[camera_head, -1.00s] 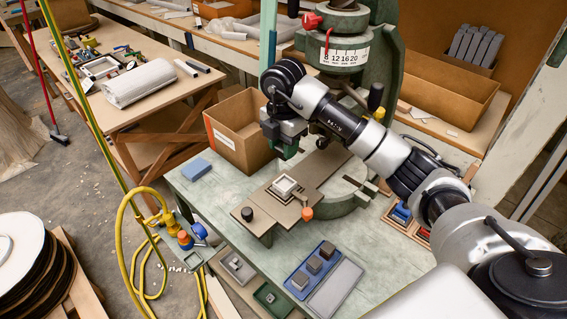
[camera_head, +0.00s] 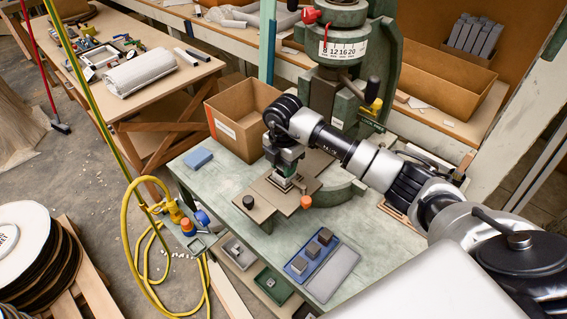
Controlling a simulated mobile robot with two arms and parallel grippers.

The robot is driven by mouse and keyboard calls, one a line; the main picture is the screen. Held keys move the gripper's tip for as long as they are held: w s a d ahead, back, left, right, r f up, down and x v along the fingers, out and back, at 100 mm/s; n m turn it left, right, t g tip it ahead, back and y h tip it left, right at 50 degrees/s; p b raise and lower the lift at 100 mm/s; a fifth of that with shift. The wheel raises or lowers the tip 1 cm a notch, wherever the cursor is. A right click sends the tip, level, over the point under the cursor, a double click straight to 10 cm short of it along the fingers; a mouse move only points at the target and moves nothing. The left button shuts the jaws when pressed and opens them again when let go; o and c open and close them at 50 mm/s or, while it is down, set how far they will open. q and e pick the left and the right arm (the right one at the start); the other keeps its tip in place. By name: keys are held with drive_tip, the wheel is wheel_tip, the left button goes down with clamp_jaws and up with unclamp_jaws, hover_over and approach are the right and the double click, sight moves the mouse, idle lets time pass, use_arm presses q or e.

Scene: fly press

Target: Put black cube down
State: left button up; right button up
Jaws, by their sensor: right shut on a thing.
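My right gripper (camera_head: 285,180) points down over the small pale square fixture (camera_head: 279,184) on the fly press's brown plate (camera_head: 262,190). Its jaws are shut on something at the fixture. I take this to be the black cube, but the jaws and the gripper body hide it, and I cannot tell whether it touches the fixture. The green fly press (camera_head: 343,47) stands just behind my right arm. My left gripper is not in view.
A cardboard box (camera_head: 228,133) stands behind my gripper. An orange knob (camera_head: 306,202) and a black knob (camera_head: 248,202) flank the plate.

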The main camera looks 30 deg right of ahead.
drive_tip(key=o, duration=0.9)
drive_tip(key=shift+f, duration=0.1)
drive_tip(key=shift+o, duration=0.2)
drive_tip(key=shift+r, duration=0.3)
wheel_tip(320, 180, up, 12)
drive_tip(key=b, duration=0.2)
drive_tip(key=shift+b, duration=0.4)
drive_tip(key=shift+f, duration=0.15)
